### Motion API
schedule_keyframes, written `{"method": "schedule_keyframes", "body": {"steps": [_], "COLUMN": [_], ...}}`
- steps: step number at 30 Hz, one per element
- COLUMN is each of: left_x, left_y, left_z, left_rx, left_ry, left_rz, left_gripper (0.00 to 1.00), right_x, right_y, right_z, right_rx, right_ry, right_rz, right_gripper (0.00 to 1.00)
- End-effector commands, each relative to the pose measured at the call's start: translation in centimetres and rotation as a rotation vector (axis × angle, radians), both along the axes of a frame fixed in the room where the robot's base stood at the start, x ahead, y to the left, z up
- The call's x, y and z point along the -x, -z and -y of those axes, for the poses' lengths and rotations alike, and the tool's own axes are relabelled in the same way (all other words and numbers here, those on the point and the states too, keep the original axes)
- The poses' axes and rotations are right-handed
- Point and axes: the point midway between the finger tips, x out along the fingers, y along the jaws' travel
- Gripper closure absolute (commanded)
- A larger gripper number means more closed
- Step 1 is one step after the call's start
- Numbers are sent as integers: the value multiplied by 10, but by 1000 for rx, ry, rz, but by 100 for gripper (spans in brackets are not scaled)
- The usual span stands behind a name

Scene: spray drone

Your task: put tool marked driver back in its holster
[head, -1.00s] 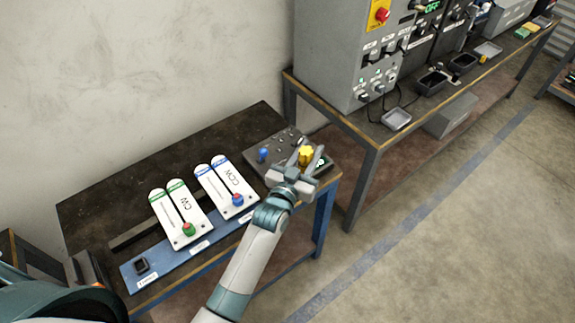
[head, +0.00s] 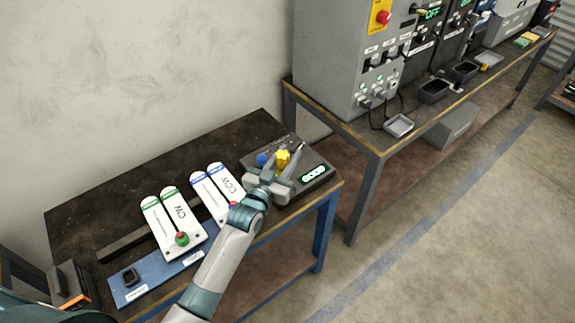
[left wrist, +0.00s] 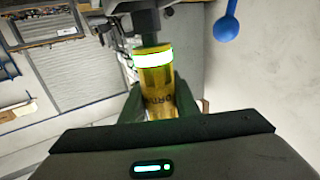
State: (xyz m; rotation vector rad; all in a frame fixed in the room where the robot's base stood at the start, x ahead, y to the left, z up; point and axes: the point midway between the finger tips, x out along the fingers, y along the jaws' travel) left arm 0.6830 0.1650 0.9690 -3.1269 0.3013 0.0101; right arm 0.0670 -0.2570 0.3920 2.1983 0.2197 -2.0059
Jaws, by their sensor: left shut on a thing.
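A yellow tool (head: 283,157) is between the fingers of my left gripper (head: 281,165), over the dark panel at the right end of the low table. In the left wrist view the yellow barrel (left wrist: 156,88) has a glowing white-green band and dark lettering that I cannot fully read. My left gripper is shut on it. A blue strip (head: 150,287) runs along the table's front edge, with a small black square socket (head: 130,276) and a white label at its left end. The label is too small to read. My right gripper is not in view.
White CW (head: 180,215) and CCW (head: 215,178) lever plates stand mid-table; a green-red knob (head: 182,238) sits on the CW plate. A blue knob (head: 262,159) is close left of the tool. A black-orange object (head: 72,285) lies at lower left. A grey control cabinet (head: 345,60) stands behind right.

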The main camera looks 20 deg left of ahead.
Motion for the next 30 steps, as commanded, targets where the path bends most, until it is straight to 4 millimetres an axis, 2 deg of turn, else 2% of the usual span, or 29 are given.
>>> {"method": "schedule_keyframes", "body": {"steps": [6,10,26,27,29,30], "left_x": [0,0,0,0,0,0], "left_y": [25,35,39,39,39,39], "left_z": [0,0,0,0,0,0], "left_rx": [0,0,0,0,0,0], "left_ry": [0,0,0,0,0,0], "left_rz": [2,2,2,0,0,0], "left_gripper": [100,100,100,67,53,53], "right_x": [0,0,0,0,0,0], "right_y": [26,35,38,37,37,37], "right_z": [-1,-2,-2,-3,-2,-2], "right_rx": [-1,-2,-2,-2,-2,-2], "right_ry": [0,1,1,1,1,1], "right_rz": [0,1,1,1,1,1], "right_gripper": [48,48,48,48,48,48]}}
